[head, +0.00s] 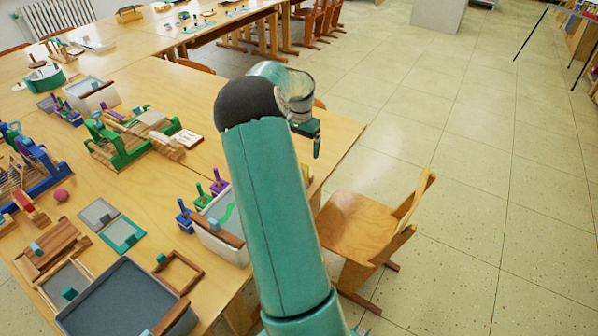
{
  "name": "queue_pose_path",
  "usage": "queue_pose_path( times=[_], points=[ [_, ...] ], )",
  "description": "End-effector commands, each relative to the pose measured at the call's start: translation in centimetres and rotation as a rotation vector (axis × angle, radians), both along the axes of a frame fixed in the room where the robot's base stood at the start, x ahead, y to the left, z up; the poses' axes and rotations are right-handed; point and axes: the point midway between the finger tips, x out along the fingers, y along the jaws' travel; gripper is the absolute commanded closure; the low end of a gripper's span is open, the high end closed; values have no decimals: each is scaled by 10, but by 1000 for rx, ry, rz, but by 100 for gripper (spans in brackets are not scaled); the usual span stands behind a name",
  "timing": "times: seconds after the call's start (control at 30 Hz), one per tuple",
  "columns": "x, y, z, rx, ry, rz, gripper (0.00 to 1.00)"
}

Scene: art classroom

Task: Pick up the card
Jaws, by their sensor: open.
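A small white card with faint marks (187,138) lies on the wooden table, at the right end of a green and wooden frame. My gripper (313,138) is in the upper middle of the head view, to the right of the card and clear of it, above the table's right edge area. One teal finger hangs down in view; the rest of the gripper is largely hidden behind my arm. It is open, and I see nothing held in it.
The green frame (115,150) stands left of the card. A bin with upright coloured tools (222,245) and a grey tray (118,300) are nearer. A wooden chair (365,228) stands at the table's right side. Open tiled floor lies to the right.

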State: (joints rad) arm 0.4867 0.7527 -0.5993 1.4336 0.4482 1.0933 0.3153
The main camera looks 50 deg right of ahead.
Motion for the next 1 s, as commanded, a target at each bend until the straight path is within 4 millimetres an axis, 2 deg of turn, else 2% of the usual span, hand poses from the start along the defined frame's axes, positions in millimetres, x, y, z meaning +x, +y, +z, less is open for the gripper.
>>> queue_pose_path(
  times=[0.03, 0.2, 0.47, 0.73, 1.0],
  points=[
    [0, 1, -12, 4, 2, 0, 6],
    [0, 0, -41, 1, 1, 0, 6],
    [1, 0, -60, 1, 0, 2, 6],
    [5, 0, -98, 1, 1, 1, 6],
    [5, 0, -104, 0, -1, 2, 6]
  ],
)
